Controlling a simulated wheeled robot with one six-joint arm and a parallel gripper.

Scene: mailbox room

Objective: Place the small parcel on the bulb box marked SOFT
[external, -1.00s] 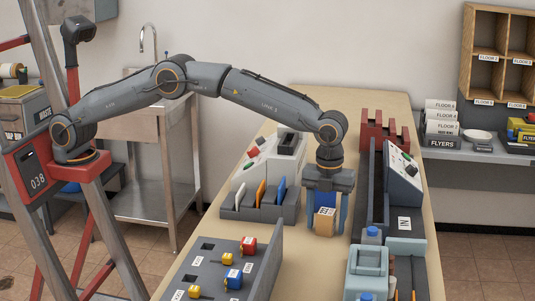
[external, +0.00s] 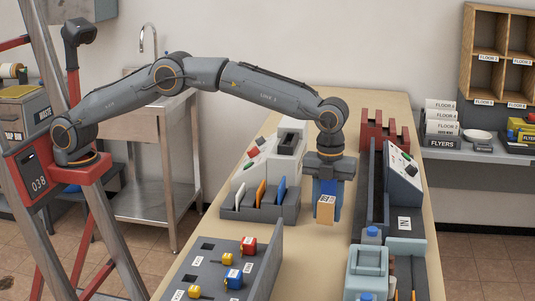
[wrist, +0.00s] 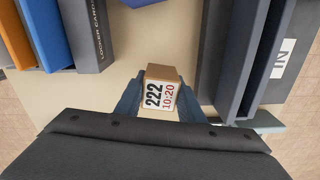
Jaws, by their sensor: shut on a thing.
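The small parcel (external: 325,211) is a brown cardboard box with a white label. In the wrist view the parcel (wrist: 161,92) shows "222" and "10:20" on its label. My gripper (external: 327,200) is shut on the parcel, with blue fingers on either side of it. It holds the parcel over the bare strip of table between the card rack and the grey IN unit. I cannot make out a bulb box marked SOFT in either view.
A rack (external: 262,208) with white, orange and blue cards stands left of my gripper. A grey panel (external: 238,262) with red, blue and yellow pieces is in front. The IN unit (external: 404,222) and a pale teal machine (external: 368,262) are on the right. Red-brown dividers (external: 385,135) stand behind.

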